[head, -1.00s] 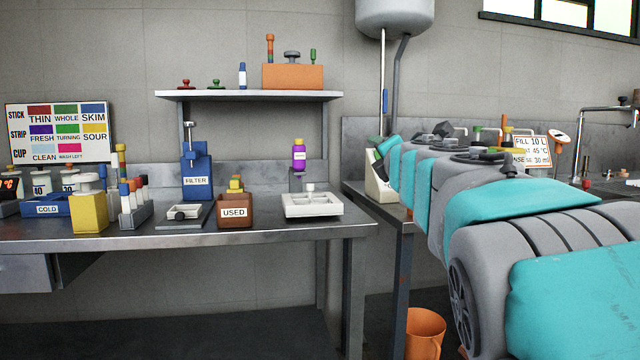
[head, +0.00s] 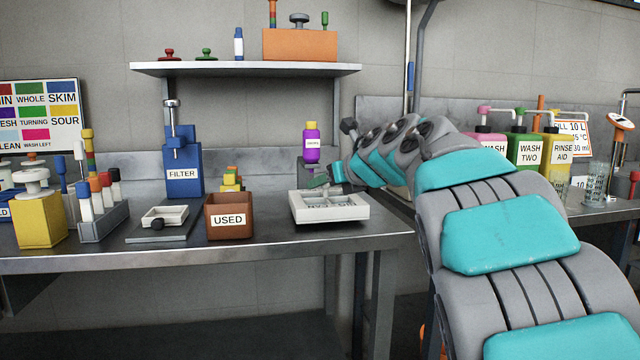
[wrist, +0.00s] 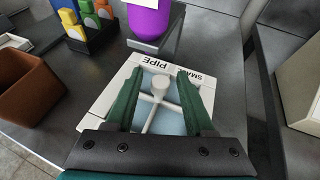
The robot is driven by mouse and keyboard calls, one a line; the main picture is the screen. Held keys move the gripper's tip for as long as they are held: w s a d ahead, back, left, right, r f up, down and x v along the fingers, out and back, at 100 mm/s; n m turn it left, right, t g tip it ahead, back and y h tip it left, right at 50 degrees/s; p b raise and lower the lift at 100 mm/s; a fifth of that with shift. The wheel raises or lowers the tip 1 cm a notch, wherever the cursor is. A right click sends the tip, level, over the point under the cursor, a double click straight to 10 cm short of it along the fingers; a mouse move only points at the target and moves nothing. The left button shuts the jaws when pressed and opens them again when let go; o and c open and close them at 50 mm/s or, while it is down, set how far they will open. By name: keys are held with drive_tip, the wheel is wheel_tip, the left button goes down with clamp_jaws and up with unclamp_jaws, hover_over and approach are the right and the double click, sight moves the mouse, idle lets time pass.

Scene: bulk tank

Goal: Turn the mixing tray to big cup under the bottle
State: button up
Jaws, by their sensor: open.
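The white mixing tray (head: 345,213) sits near the right end of the steel bench. In the wrist view the tray (wrist: 93,112) has a pale round knob (wrist: 160,82) with cross-shaped dividers at its middle. Its side towards the bottle reads PIPE and SMA..., partly covered by a finger. The purple bottle (head: 311,146) with a yellow cap hangs on a holder at the tray's far edge; it shows in the wrist view too (wrist: 150,18). My gripper (wrist: 161,78) is open over the tray, one green finger on each side of the knob; contact is not clear.
A brown USED box (head: 229,219) stands left of the tray, with a small tray (head: 165,216) and blue filter stand (head: 183,170) farther left. A shelf (head: 245,69) is above. Wash bottles (head: 528,151) stand at the right. Bare bench lies in front of the tray.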

drive_tip(key=shift+x, duration=1.7)
drive_tip(key=shift+c, duration=0.2)
clamp_jaws()
